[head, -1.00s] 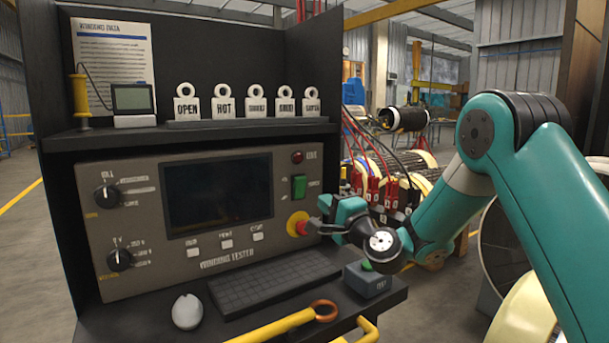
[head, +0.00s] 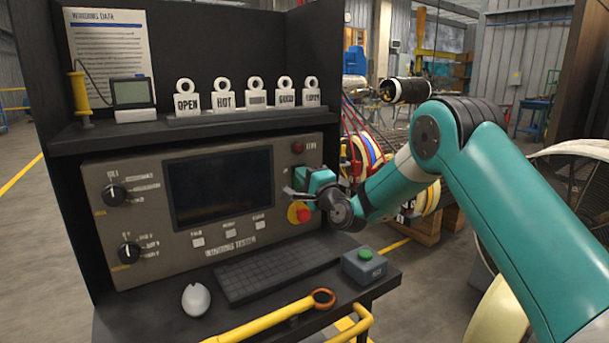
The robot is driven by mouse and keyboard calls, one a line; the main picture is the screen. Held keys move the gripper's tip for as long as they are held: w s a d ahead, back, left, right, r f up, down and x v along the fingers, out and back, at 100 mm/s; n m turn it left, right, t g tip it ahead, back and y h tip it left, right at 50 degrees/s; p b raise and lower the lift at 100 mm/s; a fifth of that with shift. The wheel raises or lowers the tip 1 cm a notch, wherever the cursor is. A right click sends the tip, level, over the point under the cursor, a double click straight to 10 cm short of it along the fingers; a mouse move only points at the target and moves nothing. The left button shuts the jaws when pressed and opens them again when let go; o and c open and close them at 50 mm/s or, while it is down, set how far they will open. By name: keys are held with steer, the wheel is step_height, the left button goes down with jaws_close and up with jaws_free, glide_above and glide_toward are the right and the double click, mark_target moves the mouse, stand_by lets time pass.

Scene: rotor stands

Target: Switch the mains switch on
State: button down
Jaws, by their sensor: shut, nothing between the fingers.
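The winding tester (head: 140,220) has a dark screen (head: 220,188) and a dull red lamp (head: 297,147) at its upper right. My gripper (head: 289,192) is shut and empty at the right side of the panel, just above the red emergency button (head: 303,214) on its yellow ring. The green rocker switch below the lamp is now mostly or wholly hidden behind my gripper, so its position cannot be told. Whether the fingertips touch the switch or the panel is also unclear.
A keyboard (head: 270,274), a white mouse (head: 196,300) and a grey box with a green button (head: 364,266) are on the desk. A yellow tool (head: 260,323) lies at the front edge. Label tags (head: 255,96) stand on the shelf above.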

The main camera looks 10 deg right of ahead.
steer(key=shift+r, duration=0.1)
steer(key=shift+r+p, duration=0.25)
steer(key=shift+p, duration=0.8)
steer(key=shift+f+g, duration=0.1)
steer(key=shift+g, duration=0.2)
steer(key=shift+p, duration=0.9)
steer(key=shift+w+r+g+p, duration=0.1)
steer(key=shift+r+g+p, duration=0.1)
steer(key=shift+g+p, duration=0.15)
steer(key=r+g+p, duration=0.1)
steer(key=p, duration=0.3)
steer(key=shift+w+a+h+p, duration=0.1)
steer(key=shift+w+h+p, duration=0.05)
steer(key=shift+h+p, duration=0.2)
steer(key=shift+w+g+h+p, duration=0.2)
steer(key=shift+g+h+p, duration=0.15)
steer(key=shift+g+p, duration=0.65)
steer(key=b+v, duration=0.4)
steer(key=v, duration=1)
steer(key=shift+r, duration=0.2)
